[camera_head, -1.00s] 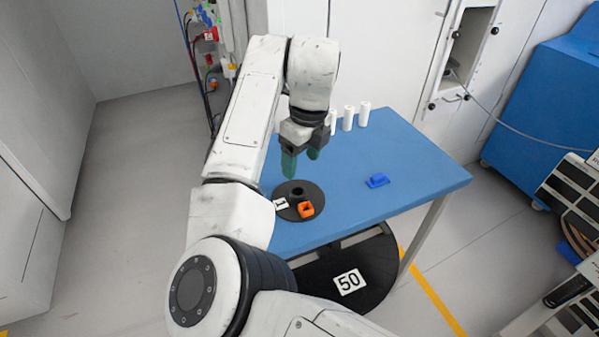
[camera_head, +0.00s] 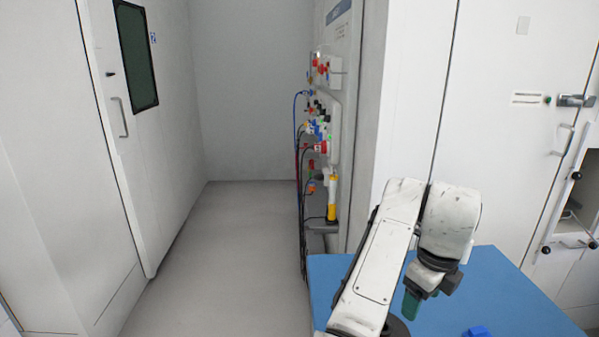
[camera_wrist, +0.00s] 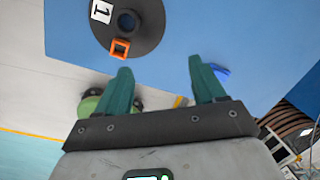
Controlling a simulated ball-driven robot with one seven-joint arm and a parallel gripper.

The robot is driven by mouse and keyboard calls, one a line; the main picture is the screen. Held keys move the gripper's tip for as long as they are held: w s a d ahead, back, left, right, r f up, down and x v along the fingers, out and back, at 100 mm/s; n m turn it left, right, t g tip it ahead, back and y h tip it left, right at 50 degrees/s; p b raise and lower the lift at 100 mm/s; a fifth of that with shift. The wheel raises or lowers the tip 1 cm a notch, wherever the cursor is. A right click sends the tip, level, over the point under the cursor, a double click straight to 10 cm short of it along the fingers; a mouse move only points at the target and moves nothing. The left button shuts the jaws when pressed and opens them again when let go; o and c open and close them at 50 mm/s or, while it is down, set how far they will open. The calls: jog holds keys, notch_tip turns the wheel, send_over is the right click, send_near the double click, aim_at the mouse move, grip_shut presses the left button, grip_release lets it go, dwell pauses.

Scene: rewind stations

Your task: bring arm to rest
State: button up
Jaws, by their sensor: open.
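My white arm reaches over a blue table (camera_head: 525,305) in the head view. My gripper (camera_head: 424,300), with green fingers, points down above the table. In the wrist view my gripper (camera_wrist: 160,66) has its fingers wide apart with nothing between them. A black disc (camera_wrist: 146,36) with a central hub and a tag marked 1 lies on the table beyond the fingertips. An orange square ring (camera_wrist: 120,48) sits on the disc's edge. A small blue piece (camera_wrist: 221,74) is partly hidden behind the right finger; it also shows at the head view's bottom edge (camera_head: 478,332).
A wall panel (camera_head: 325,120) with cables and coloured fittings stands left of the table. White cabinets (camera_head: 495,120) rise behind the table. A door (camera_head: 125,130) stands at the left. The grey floor (camera_head: 225,240) between door and panel is clear.

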jog(key=s+d+f+n+h, duration=0.1)
jog(key=s+d+n, duration=0.1)
jog(key=d, duration=0.1)
jog(key=s+d+f+n+h, duration=0.1)
jog(key=s+d+f+n, duration=0.1)
jog(key=d, duration=0.2)
jog(key=s+d+f+n+h+p, duration=0.1)
jog(key=s+d+f+n, duration=0.1)
jog(key=d, duration=0.1)
jog(key=shift+s+d+t, duration=0.15)
jog(key=shift+d+t, duration=0.15)
jog(key=s+d+f+n+p, duration=0.1)
jog(key=s+d+f+n, duration=0.2)
jog(key=s+f+n, duration=0.35)
jog(key=s+a+f+n+y, duration=0.1)
jog(key=s+a+f+n, duration=0.1)
jog(key=s+n, duration=0.3)
jog(key=s+a+f+n+y+p, duration=0.1)
jog(key=s+a+f+n, duration=0.2)
jog(key=s, duration=0.6)
jog(key=s+a+f+n+g+y+p, duration=0.1)
jog(key=s+a+f+n, duration=0.1)
jog(key=s+a+n, duration=0.3)
jog(key=s+n, duration=0.3)
jog(key=shift+a+f, duration=0.3)
jog(key=shift+a, duration=0.1)
jog(key=shift+s, duration=0.1)
